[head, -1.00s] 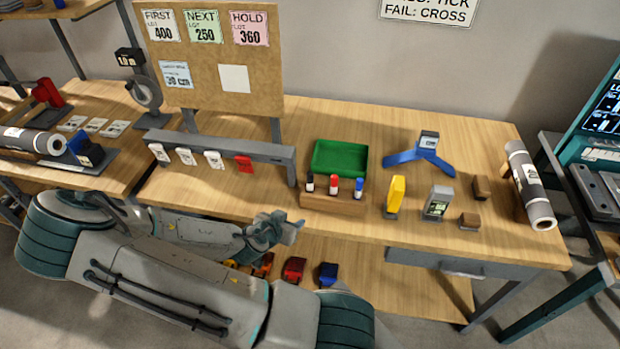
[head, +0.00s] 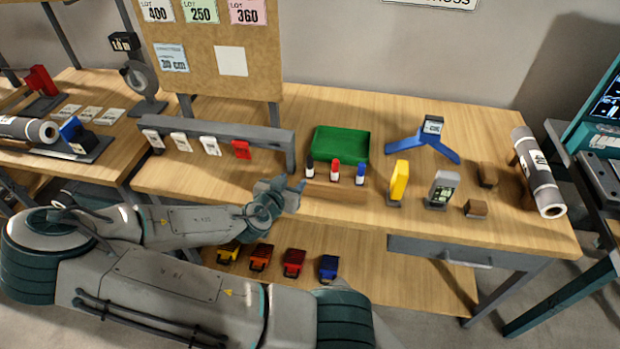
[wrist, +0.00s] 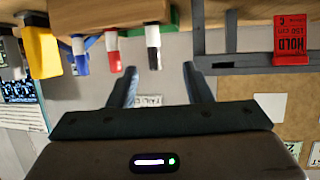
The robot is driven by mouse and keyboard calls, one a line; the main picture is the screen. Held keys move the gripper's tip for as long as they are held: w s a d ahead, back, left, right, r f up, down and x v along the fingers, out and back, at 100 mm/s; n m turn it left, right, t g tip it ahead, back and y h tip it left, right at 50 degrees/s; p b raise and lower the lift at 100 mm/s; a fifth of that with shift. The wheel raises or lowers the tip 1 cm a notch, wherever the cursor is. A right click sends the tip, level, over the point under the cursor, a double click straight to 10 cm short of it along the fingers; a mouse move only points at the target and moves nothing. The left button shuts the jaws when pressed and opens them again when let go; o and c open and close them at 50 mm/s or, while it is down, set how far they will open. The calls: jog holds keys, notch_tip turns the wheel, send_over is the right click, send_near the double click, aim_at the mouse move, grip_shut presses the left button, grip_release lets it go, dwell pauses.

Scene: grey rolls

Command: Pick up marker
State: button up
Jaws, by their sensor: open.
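Three markers stand upright in a row in a wooden block (head: 335,189) on the bench: a black marker (head: 310,167), a red marker (head: 335,170) and a blue marker (head: 360,174). My gripper (head: 297,190) is open at the left end of the block, near the bench's front edge. In the wrist view, which is upside down, my two fingers (wrist: 162,88) are apart with nothing between them. The black marker (wrist: 153,47) is nearest, just beyond the fingertips, with the red marker (wrist: 113,52) and the blue marker (wrist: 80,56) to its left.
A green tray (head: 341,156) sits behind the block. A yellow device (head: 398,181) and a grey meter (head: 442,190) stand to the right. A grey rail (head: 267,136) with hanging tags is to the left. Coloured items, including a red one (head: 293,262), lie on the lower shelf.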

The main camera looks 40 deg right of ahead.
aim_at(309, 170)
jog(key=shift+d+f+b, duration=0.15)
jog(key=shift+f+b, duration=0.25)
jog(key=shift+b, duration=0.5)
jog(key=b+x, duration=0.2)
jog(key=x, duration=0.1)
jog(key=b+x, duration=0.1)
jog(key=x, duration=0.1)
jog(key=shift+s+d+r, duration=0.2)
jog(key=shift+s+d, duration=0.05)
jog(key=shift+s, duration=0.1)
jog(key=shift+p+x, duration=0.65)
jog(key=shift+x, duration=2.75)
jog(key=shift+s, duration=0.1)
grip_shut()
